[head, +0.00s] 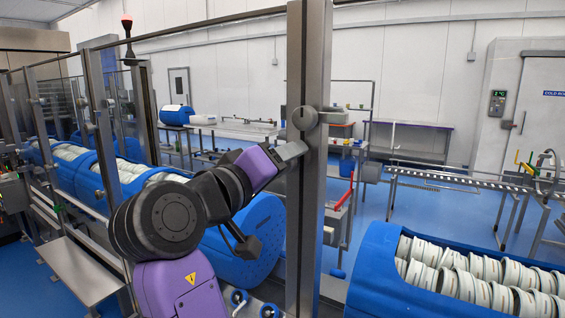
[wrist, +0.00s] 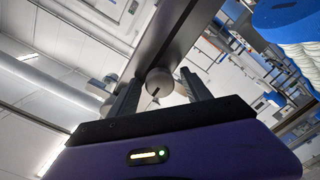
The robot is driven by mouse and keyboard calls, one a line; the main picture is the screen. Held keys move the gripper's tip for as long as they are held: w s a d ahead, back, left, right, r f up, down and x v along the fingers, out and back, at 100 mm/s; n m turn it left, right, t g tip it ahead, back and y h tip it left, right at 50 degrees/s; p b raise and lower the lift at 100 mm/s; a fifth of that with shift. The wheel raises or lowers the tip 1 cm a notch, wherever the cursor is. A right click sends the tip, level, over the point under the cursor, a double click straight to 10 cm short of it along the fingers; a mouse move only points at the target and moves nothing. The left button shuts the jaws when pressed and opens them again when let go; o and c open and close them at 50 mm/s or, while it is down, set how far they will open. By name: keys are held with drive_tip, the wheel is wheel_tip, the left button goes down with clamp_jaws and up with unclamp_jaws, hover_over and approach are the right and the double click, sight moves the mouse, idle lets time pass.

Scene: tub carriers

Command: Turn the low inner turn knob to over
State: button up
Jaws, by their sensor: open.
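A round grey turn knob (head: 305,118) with a dark line across its face sits on a broad upright metal post (head: 308,220). In the wrist view the same knob (wrist: 159,82) appears between my two fingertips, with its dark mark slanting. My gripper (wrist: 160,84) is open, one finger on each side of the knob in that view; I see no clear contact. In the head view my gripper (head: 291,151) is at the post, a little below the knob. How deep the fingers reach around the knob cannot be told.
Blue tub carriers (head: 245,245) filled with white tubs stand behind the post at left, and another carrier (head: 375,270) is at lower right. Glass guard panels with metal posts (head: 97,95) run along the left.

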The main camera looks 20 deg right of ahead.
drive_tip(key=shift+a, duration=0.1)
drive_tip(key=b+v, duration=0.2)
drive_tip(key=v, duration=0.5)
drive_tip(key=shift+s+a, duration=0.2)
drive_tip(key=shift+s, duration=0.05)
